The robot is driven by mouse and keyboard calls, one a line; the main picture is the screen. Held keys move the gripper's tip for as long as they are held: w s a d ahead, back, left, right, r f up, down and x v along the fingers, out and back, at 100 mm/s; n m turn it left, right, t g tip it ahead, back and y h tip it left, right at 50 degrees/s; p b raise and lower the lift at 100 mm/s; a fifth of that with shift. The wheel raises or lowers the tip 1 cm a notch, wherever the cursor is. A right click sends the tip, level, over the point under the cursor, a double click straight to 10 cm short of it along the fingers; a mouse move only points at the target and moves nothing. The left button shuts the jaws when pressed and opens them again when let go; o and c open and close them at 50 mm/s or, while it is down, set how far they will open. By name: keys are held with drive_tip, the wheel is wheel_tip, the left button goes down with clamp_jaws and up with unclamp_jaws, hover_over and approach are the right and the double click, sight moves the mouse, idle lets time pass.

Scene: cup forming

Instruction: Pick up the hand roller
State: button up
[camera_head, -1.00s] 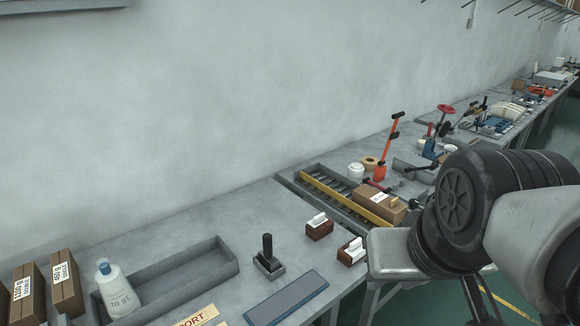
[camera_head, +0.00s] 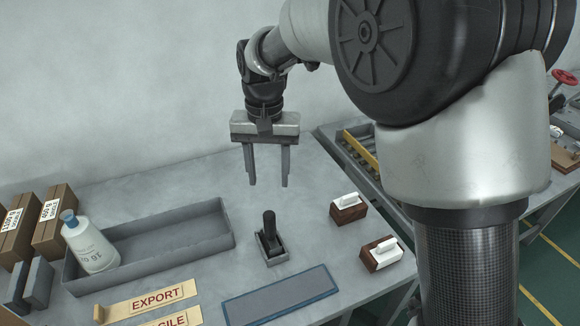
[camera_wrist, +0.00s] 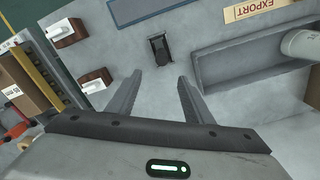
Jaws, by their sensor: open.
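The hand roller (camera_head: 271,240) appears to be the tool with a black upright handle and a small grey base, standing on the grey table. It also shows in the wrist view (camera_wrist: 159,46), ahead of and roughly centred between my fingers. My gripper (camera_head: 268,183) points down above the table, behind and above the roller, with its two fingers apart and nothing between them. In the wrist view my gripper (camera_wrist: 159,76) also shows its fingers spread and empty. The fingers do not touch the roller.
A long grey tray (camera_head: 223,215) holding a white bottle (camera_head: 90,246) lies left of the roller. A blue-grey mat (camera_head: 282,297) lies in front. Two brown blocks with white tops (camera_head: 348,208) (camera_head: 382,254) stand right. An EXPORT sign (camera_head: 155,299) lies front left.

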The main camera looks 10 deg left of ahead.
sight(267, 212)
drive_tip(key=f, duration=0.8)
drive_tip(key=a+f+b, duration=0.1)
drive_tip(key=f, duration=0.8)
drive_tip(key=shift+s+d+f, duration=0.25)
drive_tip(key=shift+s+d, duration=0.05)
drive_tip(key=shift+s, duration=0.05)
drive_tip(key=shift+f, duration=0.5)
drive_tip(key=shift+w, duration=0.1)
clamp_jaws()
